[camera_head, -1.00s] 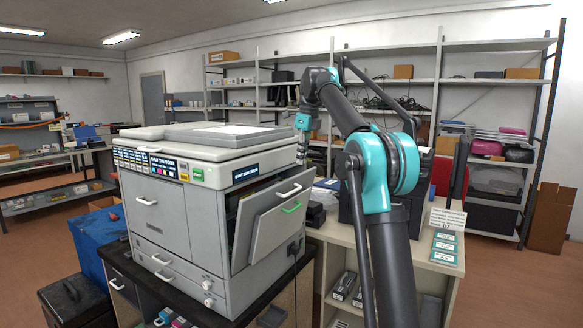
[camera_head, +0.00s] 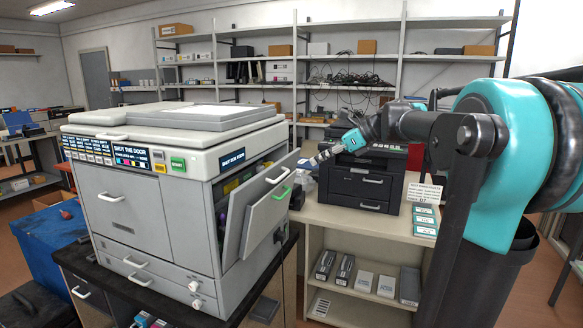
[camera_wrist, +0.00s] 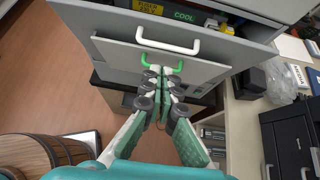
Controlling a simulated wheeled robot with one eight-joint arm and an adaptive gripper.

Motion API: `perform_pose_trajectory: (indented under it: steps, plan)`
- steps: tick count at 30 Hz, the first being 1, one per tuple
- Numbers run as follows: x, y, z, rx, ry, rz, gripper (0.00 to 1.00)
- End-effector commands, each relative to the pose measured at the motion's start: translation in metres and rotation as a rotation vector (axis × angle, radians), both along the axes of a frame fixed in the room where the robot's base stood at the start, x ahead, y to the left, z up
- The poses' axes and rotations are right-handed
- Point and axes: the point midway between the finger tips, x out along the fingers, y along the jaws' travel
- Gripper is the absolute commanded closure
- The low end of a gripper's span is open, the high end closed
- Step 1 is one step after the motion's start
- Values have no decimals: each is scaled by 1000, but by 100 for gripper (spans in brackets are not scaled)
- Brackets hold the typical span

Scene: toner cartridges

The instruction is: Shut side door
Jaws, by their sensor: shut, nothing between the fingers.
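The copier's side door (camera_head: 260,222) is a grey panel on its right side, tilted outward at the top with a dark gap behind it. It has a white handle (camera_head: 277,176) and a green handle (camera_head: 282,194). My gripper (camera_head: 318,159) is shut and empty, to the right of the door's upper edge in the head view. In the wrist view the door (camera_wrist: 115,55) fills the top, and my gripper (camera_wrist: 162,78) shows its fingertips together just below the green handle (camera_wrist: 150,66). Whether they touch it I cannot tell.
The copier (camera_head: 135,205) stands on a dark-topped cabinet. To its right a pale table (camera_head: 325,212) carries a black printer (camera_head: 365,182) and a sign (camera_head: 425,192). Shelving (camera_head: 295,75) lines the back wall. A wooden barrel-like object (camera_wrist: 45,155) is at lower left in the wrist view.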

Motion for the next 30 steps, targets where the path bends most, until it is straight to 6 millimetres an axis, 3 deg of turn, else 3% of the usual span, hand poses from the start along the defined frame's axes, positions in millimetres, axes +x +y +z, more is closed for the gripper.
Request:
perform_pose_trajectory:
  steps: [8, 22, 30]
  plan:
    - [-4, 12, -10, 30, -27, 2, 100]
    - [22, 83, -57, 28, -25, 3, 100]
    - [33, 112, -47, 28, -25, 0, 100]
